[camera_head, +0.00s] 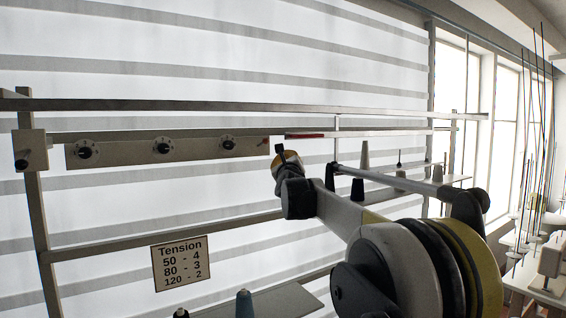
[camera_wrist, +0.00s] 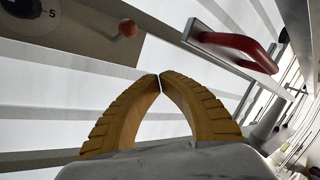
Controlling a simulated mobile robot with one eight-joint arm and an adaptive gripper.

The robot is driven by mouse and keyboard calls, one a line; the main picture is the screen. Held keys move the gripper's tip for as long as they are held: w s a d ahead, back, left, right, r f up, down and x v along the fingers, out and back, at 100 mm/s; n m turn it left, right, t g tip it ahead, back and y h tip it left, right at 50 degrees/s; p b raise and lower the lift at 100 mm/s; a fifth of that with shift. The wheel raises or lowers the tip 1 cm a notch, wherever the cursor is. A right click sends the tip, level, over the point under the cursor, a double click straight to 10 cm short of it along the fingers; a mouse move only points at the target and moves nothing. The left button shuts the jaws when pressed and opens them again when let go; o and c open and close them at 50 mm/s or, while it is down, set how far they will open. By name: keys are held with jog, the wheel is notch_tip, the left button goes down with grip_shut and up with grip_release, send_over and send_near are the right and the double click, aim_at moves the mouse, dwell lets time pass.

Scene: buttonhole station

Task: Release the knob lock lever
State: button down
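A beige panel (camera_head: 195,150) with three black dial knobs hangs on the rail frame. At its right end is a small red ball (camera_head: 265,141), which looks like the tip of the lock lever; it also shows in the wrist view (camera_wrist: 127,28). My gripper (camera_head: 279,149) is just right of the panel's end. In the wrist view, its ribbed yellow fingers (camera_wrist: 159,77) meet at the tips with nothing between them. The red ball is ahead of the tips and slightly left, apart from them.
A red handle (camera_wrist: 238,46) on a metal bar is ahead and right of my fingers; it also shows in the head view (camera_head: 304,136). The nearest knob (camera_head: 228,143) is left of the ball. A tension sign (camera_head: 181,263) hangs below. Thread cones (camera_head: 244,303) stand on shelves.

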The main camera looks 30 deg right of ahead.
jog(key=s+a+r, duration=0.3)
jog(key=s+a, duration=0.2)
jog(key=a, duration=0.2)
jog(key=s+a+f+n+g+y+b, duration=0.1)
jog(key=s+a+f+n+y+b, duration=0.35)
jog(key=f, duration=0.65)
jog(key=s+a+f+n+g+y+b, duration=0.1)
jog(key=s+a+f+n+g+b, duration=0.1)
jog(key=s+a+f+n+b, duration=0.55)
jog(key=s+a+f+n+g+y+b, duration=0.1)
jog(key=s+a+f+n+y+b, duration=0.3)
jog(key=f, duration=1.1)
jog(key=s+a+f+n+g+b, duration=0.2)
jog(key=s+f+n+b, duration=0.4)
jog(key=f, duration=0.8)
jog(key=s+a+f+n+g+b, duration=0.3)
jog(key=s+f+n+b, duration=0.3)
jog(key=s+f, duration=0.5)
jog(key=s+a+f+n+g+b, duration=0.2)
jog(key=s+f+n+b, duration=0.4)
jog(key=f, duration=1.2)
jog(key=s+a+h+b, duration=0.1)
jog(key=s, duration=0.2)
jog(key=shift+a+f+n+b, duration=0.35)
jog(key=shift+a+f+n, duration=0.05)
jog(key=shift+s, duration=0.1)
